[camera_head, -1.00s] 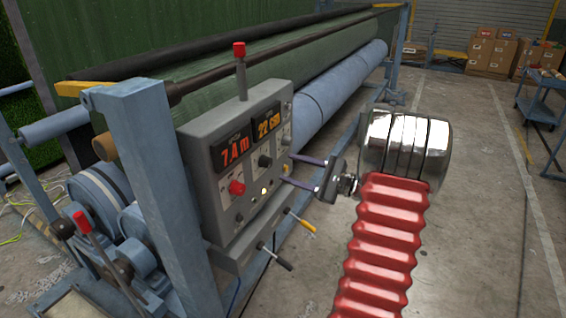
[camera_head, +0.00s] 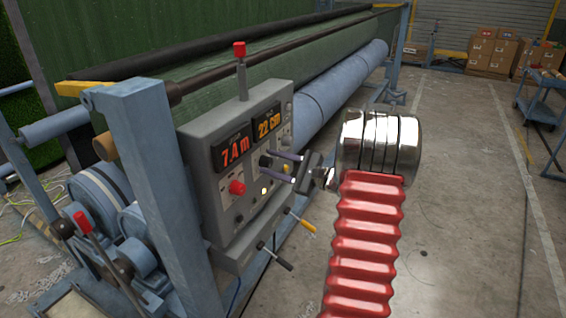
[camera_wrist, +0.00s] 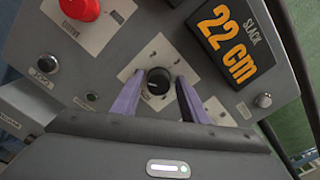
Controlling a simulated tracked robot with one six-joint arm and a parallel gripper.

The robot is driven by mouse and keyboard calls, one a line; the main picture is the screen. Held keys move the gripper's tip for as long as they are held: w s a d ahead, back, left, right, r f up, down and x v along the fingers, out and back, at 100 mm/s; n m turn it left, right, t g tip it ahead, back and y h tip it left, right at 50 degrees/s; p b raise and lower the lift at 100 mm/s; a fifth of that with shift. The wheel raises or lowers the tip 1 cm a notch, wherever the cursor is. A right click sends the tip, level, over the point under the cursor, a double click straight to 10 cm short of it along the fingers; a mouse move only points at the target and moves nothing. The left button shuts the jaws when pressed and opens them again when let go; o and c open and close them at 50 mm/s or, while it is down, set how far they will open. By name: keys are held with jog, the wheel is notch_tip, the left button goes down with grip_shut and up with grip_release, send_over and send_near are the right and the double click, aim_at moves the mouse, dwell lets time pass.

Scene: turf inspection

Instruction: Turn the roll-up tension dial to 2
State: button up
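A black round dial (camera_head: 265,161) sits on a pale scale plate on the grey control panel (camera_head: 205,165). It also shows in the wrist view (camera_wrist: 158,82), below the slack display. The scale marks and the pointer setting are too small to read. My gripper (camera_head: 268,168) is at the panel with its two purple fingers pointing at the dial. In the wrist view the fingers (camera_wrist: 160,88) lie on either side of the dial, spread apart, with a small gap seeming to show at each side. Whether the tips touch the panel cannot be told.
A red knob (camera_head: 237,187) is left of the dial; it also shows in the wrist view (camera_wrist: 80,8). The orange slack display (camera_wrist: 228,45) reads 22 cm. A red-topped lever (camera_head: 240,60) stands on the panel, and a yellow lever (camera_head: 303,224) juts out below.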

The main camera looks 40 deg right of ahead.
jog(key=c, duration=0.7)
jog(key=shift+s+d, duration=0.2)
jog(key=shift+d, duration=0.45)
jog(key=shift+c, duration=0.5)
jog(key=shift+w+a+r, duration=0.15)
jog(key=shift+a+r, duration=0.05)
jog(key=shift+a, duration=0.3)
jog(key=shift+w+a+m, duration=0.1)
jog(key=shift+m, duration=0.6)
jog(key=shift+c, duration=0.2)
jog(key=m, duration=0.5)
jog(key=shift+r+m, duration=0.1)
jog(key=shift+m, duration=0.2)
jog(key=m, duration=0.4)
jog(key=shift+d+m, duration=0.2)
jog(key=shift+m, duration=0.2)
